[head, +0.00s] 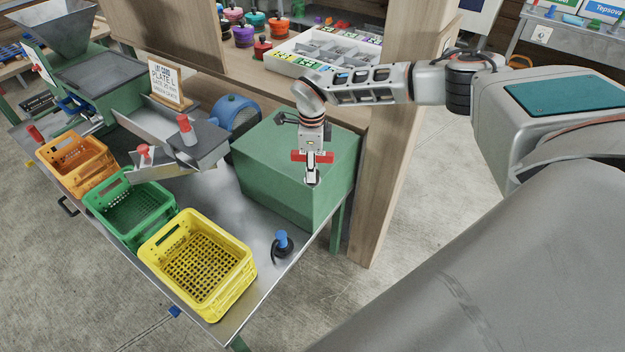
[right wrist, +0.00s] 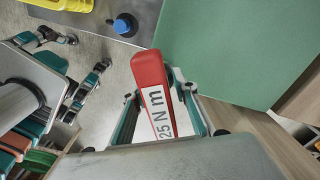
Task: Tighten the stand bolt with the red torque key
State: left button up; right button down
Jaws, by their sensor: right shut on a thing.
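My right gripper (head: 312,181) is shut on the red torque key (head: 298,156) and holds it in front of the green box at the right end of the metal bench. In the right wrist view the key (right wrist: 149,72) lies between the fingers, its label reading "25 N m". A blue-topped piece with a dark base (head: 281,242) stands on the bench near the front edge, apart from the key; it also shows in the right wrist view (right wrist: 124,25). I cannot tell for sure whether it is the stand bolt.
Orange (head: 68,162), green (head: 128,207) and yellow (head: 207,262) crates line the bench's front edge. The green box (head: 285,180) and a wooden post (head: 385,180) stand close by the right gripper. A white divided tray (head: 330,52) lies on the shelf behind.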

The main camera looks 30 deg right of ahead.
jog(key=m, duration=0.5)
jog(key=shift+m, duration=0.9)
jog(key=shift+r, duration=0.1)
jog(key=shift+r, duration=0.1)
jog(key=shift+r, duration=1.6)
jog(key=shift+r, duration=2)
